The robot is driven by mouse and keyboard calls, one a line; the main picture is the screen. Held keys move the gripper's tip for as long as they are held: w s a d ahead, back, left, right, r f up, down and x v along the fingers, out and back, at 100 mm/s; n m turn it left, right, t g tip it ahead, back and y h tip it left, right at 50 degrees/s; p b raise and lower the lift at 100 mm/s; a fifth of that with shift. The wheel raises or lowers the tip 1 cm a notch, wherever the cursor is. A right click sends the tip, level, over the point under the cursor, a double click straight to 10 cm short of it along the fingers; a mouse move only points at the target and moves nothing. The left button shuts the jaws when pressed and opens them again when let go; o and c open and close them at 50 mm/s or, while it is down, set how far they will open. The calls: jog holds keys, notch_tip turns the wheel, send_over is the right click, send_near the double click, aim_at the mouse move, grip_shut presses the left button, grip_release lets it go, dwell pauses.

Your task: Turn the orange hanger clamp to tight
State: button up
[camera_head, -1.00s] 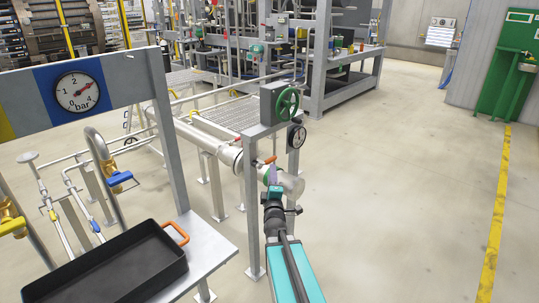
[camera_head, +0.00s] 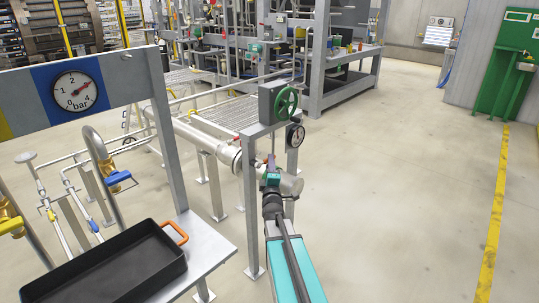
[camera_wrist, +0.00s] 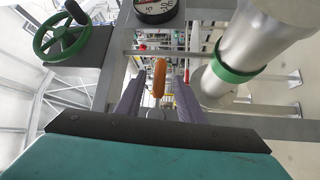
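The orange hanger clamp shows as an upright orange lever (camera_wrist: 159,78) in the wrist view, between the two fingers of my gripper (camera_wrist: 159,82). A narrow gap appears on each side of the lever, so the fingers look open around it and not closed on it. In the head view my gripper (camera_head: 271,163) is at the grey stand, by the end of the light pipe. There the wrist and fingers hide most or all of the orange lever.
A green handwheel (camera_head: 286,101) and a round gauge (camera_head: 295,135) sit on the stand above my gripper. A pale pipe with a green ring (camera_wrist: 236,73) runs close on the right in the wrist view. A black tray (camera_head: 110,270) stands at lower left. Floor at right is clear.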

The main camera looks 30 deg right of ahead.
jog(key=x, duration=0.7)
jog(key=shift+w+d, duration=0.2)
jog(key=shift+w, duration=0.15)
jog(key=shift+r, duration=0.1)
grip_shut()
